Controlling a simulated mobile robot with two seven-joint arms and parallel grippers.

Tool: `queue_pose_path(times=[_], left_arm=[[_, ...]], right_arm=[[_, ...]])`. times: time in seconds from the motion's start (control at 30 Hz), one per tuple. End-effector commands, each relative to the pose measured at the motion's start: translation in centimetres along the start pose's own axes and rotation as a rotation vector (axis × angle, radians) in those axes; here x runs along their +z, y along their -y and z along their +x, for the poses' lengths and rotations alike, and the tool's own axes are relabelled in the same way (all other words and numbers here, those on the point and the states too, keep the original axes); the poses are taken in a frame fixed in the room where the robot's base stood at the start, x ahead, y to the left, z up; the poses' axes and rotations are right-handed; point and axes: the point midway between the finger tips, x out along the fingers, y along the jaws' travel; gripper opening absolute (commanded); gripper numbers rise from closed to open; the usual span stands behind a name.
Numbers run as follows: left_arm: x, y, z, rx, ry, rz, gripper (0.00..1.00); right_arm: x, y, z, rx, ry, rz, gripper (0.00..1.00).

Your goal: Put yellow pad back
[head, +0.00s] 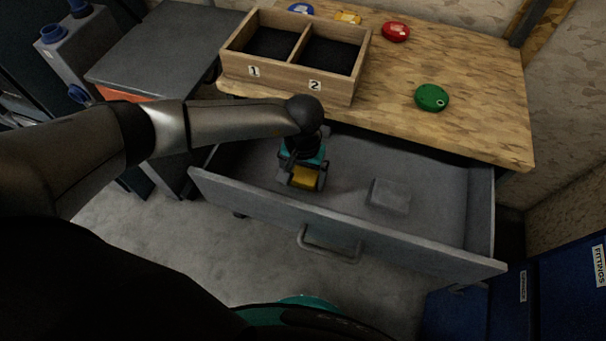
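My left gripper (303,182) reaches down into the open grey drawer (440,215). The yellow pad (302,176) is between its two dark fingers and fills the gap, so the gripper looks shut on it. The pad is low, near the drawer floor; I cannot tell whether it touches the floor. Part of the pad is hidden by the fingers. A grey block-shaped pad (390,195) lies on the drawer floor to the right of the gripper. My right gripper is not in view.
On the wooden worktop (470,80) stand a two-compartment wooden box (288,86), a green disc (432,97), a red disc (396,32), a yellow piece (348,17) and a blue disc (300,8). Blue bins (560,285) stand at lower right. The drawer's right part is clear.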

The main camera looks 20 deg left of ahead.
Motion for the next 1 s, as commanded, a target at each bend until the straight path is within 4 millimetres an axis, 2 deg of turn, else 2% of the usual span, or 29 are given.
queue_pose_path(times=[0.4,0.47,0.63,0.8,1.0], left_arm=[[0.0,0.0,-0.5,0.000,0.001,0.000,1.00],[-0.1,0.0,-1.4,0.001,-0.003,0.000,1.00],[-0.2,0.0,-5.2,0.000,-0.005,0.001,1.00],[-0.1,0.0,-8.8,0.001,-0.004,0.002,1.00],[-0.1,0.0,-11.6,0.000,-0.002,0.000,1.00]], right_arm=[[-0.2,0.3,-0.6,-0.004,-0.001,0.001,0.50],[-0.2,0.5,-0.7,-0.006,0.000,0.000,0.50],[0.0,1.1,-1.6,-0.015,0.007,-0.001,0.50],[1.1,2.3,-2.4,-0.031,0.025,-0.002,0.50],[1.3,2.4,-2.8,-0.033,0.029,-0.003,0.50]])
